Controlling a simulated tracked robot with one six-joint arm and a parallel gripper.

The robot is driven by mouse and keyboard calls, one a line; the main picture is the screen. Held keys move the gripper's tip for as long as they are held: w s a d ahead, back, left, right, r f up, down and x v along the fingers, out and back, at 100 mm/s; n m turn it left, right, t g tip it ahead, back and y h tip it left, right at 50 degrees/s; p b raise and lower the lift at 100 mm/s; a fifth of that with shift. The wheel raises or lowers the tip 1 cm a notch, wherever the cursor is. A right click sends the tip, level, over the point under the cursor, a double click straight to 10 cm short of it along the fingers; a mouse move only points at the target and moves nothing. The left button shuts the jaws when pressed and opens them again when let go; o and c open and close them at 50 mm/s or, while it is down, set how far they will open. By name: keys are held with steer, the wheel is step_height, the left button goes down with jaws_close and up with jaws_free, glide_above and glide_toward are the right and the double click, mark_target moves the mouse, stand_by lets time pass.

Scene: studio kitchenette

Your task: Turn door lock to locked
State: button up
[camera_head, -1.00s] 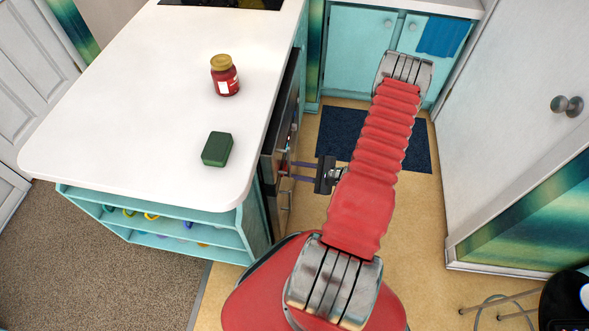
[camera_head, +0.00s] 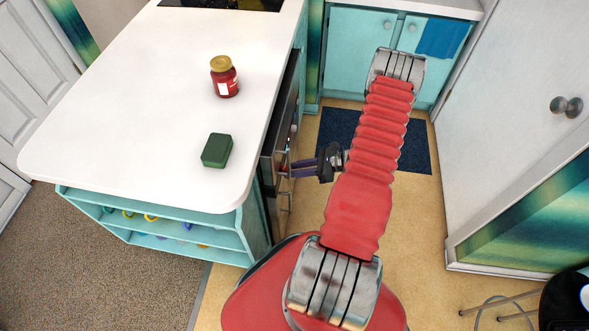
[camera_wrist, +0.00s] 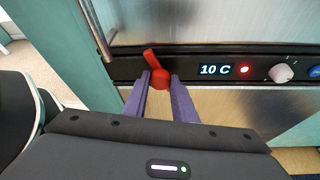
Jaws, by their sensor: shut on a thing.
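The door lock is a red lever knob (camera_wrist: 151,62) on the dark front strip of a steel-fronted appliance (camera_wrist: 200,27). In the wrist view its handle points up and slightly left. My gripper (camera_wrist: 161,80) has its two purple fingers on either side of the knob's round base and is shut on it. In the head view my gripper (camera_head: 288,169) reaches left to the appliance front under the counter. The lock itself is too small and hidden to make out clearly there.
A lit display reading 10 C (camera_wrist: 215,70), a white knob (camera_wrist: 281,72) and a blue button (camera_wrist: 315,72) sit right of the lock. A handle bar (camera_wrist: 98,28) runs at left. A red jar (camera_head: 224,78) and green block (camera_head: 217,150) stand on the white counter (camera_head: 130,110).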

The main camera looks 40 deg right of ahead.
steer(key=shift+w+d+r+m+g+y, duration=0.15)
steer(key=shift+m+y, duration=0.15)
steer(key=shift+m, duration=0.2)
steer(key=shift+f+m+g+y, duration=0.1)
steer(key=shift+m+g+y, duration=0.15)
steer(key=shift+m, duration=0.25)
steer(key=shift+w+d+r+m+g+y, duration=0.1)
steer(key=shift+m+y, duration=0.25)
steer(key=shift+m, duration=0.15)
steer(key=o, duration=0.8)
steer(key=shift+c, duration=0.2)
steer(key=shift+o, duration=1.4)
steer(key=shift+a, duration=0.1)
steer(key=shift+s, duration=0.1)
steer(key=v, duration=1.3)
steer(key=shift+d, duration=0.35)
steer(key=shift+s, duration=0.15)
